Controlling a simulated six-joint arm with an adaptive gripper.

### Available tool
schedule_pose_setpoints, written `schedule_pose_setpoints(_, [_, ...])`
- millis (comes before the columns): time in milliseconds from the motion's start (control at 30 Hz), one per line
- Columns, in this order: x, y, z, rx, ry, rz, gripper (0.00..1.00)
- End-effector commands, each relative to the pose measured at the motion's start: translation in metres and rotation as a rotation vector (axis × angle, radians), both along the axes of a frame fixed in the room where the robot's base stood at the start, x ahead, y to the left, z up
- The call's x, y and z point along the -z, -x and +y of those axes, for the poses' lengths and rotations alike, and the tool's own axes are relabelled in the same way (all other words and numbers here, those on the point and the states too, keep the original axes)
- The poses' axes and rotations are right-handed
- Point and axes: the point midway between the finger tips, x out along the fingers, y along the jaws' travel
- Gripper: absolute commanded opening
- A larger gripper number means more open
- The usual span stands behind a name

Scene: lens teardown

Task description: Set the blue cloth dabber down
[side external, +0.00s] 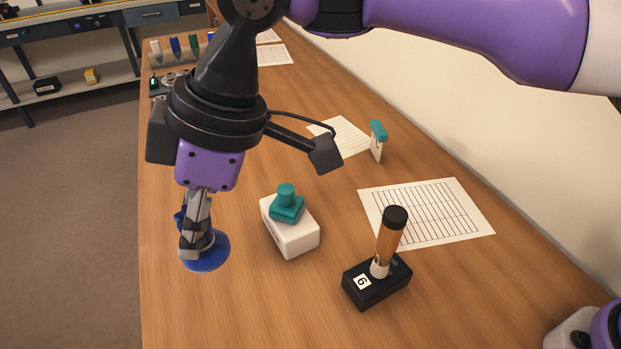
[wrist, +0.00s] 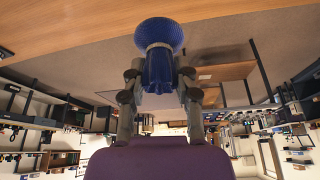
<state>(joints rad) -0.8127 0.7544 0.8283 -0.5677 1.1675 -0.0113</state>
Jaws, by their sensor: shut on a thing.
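The blue cloth dabber (side external: 207,255) has a wide round textured pad and a narrower blue stem. My gripper (side external: 194,232) is shut on the stem, with the pad facing down, near the table's left edge in the side view. In the wrist view the dabber (wrist: 160,36) sits between the two fingers of my gripper (wrist: 159,88), its pad beyond the fingertips. I cannot tell whether the pad touches the wooden table (side external: 240,310).
Right of my gripper stands a white block with a teal-knobbed piece (side external: 289,238). Further right is a black block with a wooden-handled tool (side external: 377,280). The table's near left is clear.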

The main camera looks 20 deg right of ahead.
Motion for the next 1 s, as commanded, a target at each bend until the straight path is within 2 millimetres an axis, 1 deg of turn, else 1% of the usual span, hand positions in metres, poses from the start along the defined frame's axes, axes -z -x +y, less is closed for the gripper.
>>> schedule_pose_setpoints(67, [-0.008, -0.004, -0.004, 0.005, 0.003, -0.005, 0.07])
schedule_pose_setpoints(167, [-0.007, -0.019, -0.024, 0.014, 0.010, -0.006, 0.07])
schedule_pose_setpoints(267, [-0.008, -0.033, -0.046, 0.023, 0.017, -0.007, 0.07])
schedule_pose_setpoints(367, [-0.008, -0.049, -0.074, 0.034, 0.024, -0.008, 0.07])
schedule_pose_setpoints(467, [-0.009, -0.065, -0.111, 0.049, 0.030, -0.008, 0.07])
schedule_pose_setpoints(567, [-0.009, -0.079, -0.161, 0.069, 0.036, -0.005, 0.07])
schedule_pose_setpoints(600, [-0.009, -0.083, -0.183, 0.076, 0.037, -0.004, 0.07])
schedule_pose_setpoints(667, [-0.009, -0.085, -0.217, 0.089, 0.034, -0.002, 0.07])
schedule_pose_setpoints(700, [-0.009, -0.085, -0.239, 0.096, 0.033, -0.002, 0.07])
schedule_pose_setpoints(800, [-0.008, -0.080, -0.281, 0.111, 0.023, -0.001, 0.07])
schedule_pose_setpoints(900, [-0.007, -0.073, -0.309, 0.121, 0.014, 0.000, 0.07])
schedule_pose_setpoints(1000, [-0.007, -0.065, -0.329, 0.131, 0.006, -0.002, 0.07])
